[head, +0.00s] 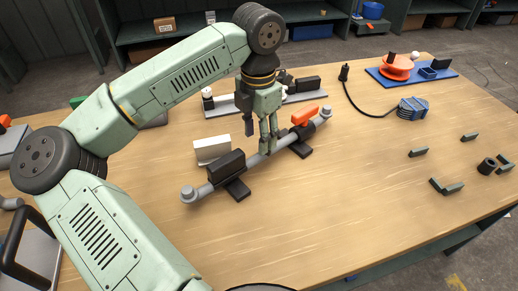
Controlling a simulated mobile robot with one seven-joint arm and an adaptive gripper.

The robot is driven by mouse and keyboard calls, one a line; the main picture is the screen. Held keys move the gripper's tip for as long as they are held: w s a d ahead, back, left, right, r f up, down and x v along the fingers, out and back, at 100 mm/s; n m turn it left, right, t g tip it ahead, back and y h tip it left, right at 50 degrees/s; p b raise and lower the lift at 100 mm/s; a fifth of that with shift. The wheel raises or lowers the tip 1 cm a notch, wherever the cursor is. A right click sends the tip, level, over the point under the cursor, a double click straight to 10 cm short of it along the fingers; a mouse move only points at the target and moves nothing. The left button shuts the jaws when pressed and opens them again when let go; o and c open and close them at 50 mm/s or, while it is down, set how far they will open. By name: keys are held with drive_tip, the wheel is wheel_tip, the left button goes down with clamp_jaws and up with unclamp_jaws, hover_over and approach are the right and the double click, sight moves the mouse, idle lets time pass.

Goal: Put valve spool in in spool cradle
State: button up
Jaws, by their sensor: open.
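The valve spool (214,186) is a grey pipe with rounded ends. It lies diagonally across the middle of the table, with an orange lever (304,116) near its far right end. Two dark flat supports, a near one (238,190) and a far one (300,150), show under the pipe, and a black block (225,166) stands beside it. I cannot tell whether these are the spool cradle or how the pipe is seated. My gripper (268,146) points down at the pipe's middle with open fingers around or just beside it. The fingers hide part of the pipe.
A white block (211,149) stands behind the pipe. A grey strip (226,105) with knobs and a black block (307,84) lies further back. A blue tray (388,77) with an orange reel (396,66) is back right.

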sight(259, 158)
wheel_tip(259, 158, down, 2)
drive_tip(key=shift+s+f, duration=0.1)
drive_tip(key=shift+f, duration=0.1)
drive_tip(key=shift+f+p, duration=1.2)
drive_tip(key=shift+f, duration=1.8)
drive_tip(key=shift+c, duration=0.6)
clamp_jaws()
